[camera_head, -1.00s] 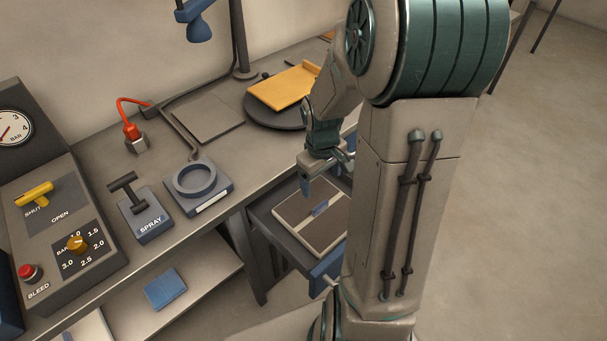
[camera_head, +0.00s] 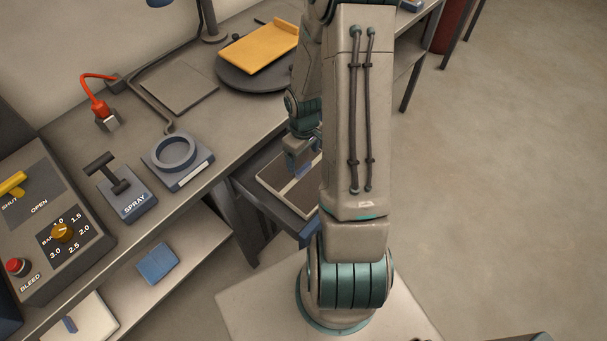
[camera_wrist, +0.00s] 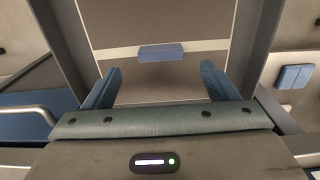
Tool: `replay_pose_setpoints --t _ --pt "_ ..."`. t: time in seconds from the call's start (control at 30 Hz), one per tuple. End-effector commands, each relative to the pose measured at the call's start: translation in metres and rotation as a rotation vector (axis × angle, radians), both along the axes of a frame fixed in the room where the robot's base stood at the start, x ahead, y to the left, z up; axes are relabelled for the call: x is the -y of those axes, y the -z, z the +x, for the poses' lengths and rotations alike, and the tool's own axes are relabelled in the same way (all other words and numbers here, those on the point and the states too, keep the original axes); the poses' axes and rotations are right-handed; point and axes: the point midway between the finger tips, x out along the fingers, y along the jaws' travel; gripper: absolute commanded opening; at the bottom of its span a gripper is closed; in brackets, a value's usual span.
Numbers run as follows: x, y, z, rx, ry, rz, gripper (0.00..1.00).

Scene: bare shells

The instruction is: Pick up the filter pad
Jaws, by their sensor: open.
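A flat pale pad (camera_head: 275,179) with a light stripe and a raised blue grip block lies in the open drawer; I take it to be the filter pad. In the wrist view the pad (camera_wrist: 118,38) is ahead of my gripper (camera_wrist: 158,77), with its blue block (camera_wrist: 161,52) between the lines of the two blue fingers, slightly beyond their tips. My gripper (camera_head: 302,163) is open and empty over the drawer in the head view. My arm hides the pad's right part there. Contact with the block cannot be told.
The drawer (camera_head: 262,205) has raised walls close around the pad. The worktop above holds a spray lever box (camera_head: 127,195), a ring holder (camera_head: 178,160) and a yellow board (camera_head: 259,50). A blue square (camera_head: 158,264) and another pale panel (camera_head: 92,318) lie on the lower shelf.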

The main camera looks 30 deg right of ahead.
Motion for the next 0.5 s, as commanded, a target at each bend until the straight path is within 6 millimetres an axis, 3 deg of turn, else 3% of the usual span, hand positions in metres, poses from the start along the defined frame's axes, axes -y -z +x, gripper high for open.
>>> replay_pose_setpoints --t 0.5 --pt "-0.001 0.049 -0.002 -0.003 -0.001 0.000 0.80"
